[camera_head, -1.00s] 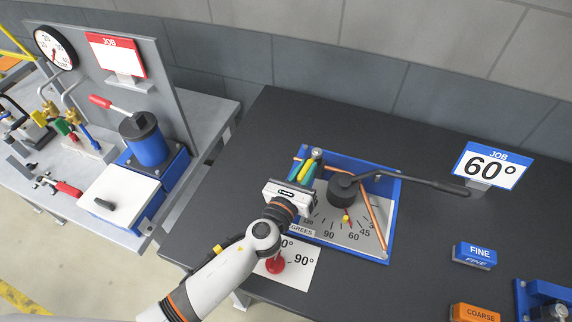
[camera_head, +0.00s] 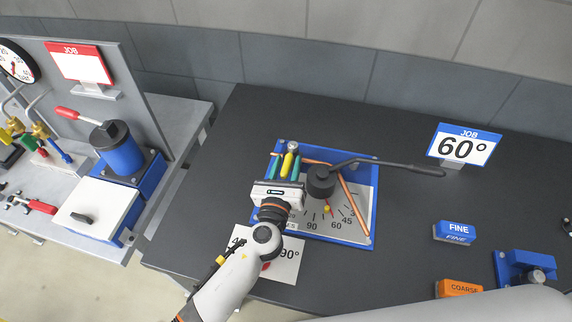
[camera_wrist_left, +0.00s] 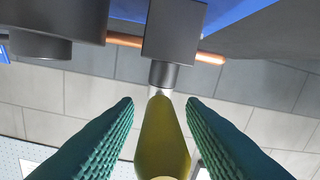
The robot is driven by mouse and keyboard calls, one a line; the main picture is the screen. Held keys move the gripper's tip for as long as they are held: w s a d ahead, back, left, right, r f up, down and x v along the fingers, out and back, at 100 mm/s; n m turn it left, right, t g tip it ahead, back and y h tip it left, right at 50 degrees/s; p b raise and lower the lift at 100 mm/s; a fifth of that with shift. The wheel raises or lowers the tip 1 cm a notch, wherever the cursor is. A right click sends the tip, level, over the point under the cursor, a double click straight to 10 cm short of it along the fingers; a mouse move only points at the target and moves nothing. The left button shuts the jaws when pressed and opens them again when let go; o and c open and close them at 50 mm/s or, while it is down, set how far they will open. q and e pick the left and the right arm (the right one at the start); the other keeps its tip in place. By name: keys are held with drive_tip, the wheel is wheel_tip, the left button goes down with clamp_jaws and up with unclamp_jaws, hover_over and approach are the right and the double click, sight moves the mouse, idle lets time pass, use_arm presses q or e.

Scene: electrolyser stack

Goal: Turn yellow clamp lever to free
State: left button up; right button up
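The yellow clamp lever (camera_head: 288,163) is on the blue-based tube bender (camera_head: 345,239), at its upper left corner by a grey clamp block. My left gripper (camera_head: 285,171) has its teal fingers on either side of the lever. In the left wrist view the lever (camera_wrist_left: 162,140) lies lengthwise between the fingers, with a gap showing on both sides, so the gripper is open around it. The grey clamp block (camera_wrist_left: 174,32) shows beyond the fingertips. My right gripper is not in view.
The bender's black hub (camera_head: 320,182) and long handle (camera_head: 390,165) are right of my gripper, beside a copper tube (camera_head: 354,207). A 60° job sign (camera_head: 464,146), FINE block (camera_head: 456,232) and COARSE block (camera_head: 460,289) stand to the right. The black table behind the bender is clear.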

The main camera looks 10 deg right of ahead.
use_arm(q)
drive_tip(key=b+v, duration=0.2)
drive_tip(key=v, duration=1)
idle(0.6)
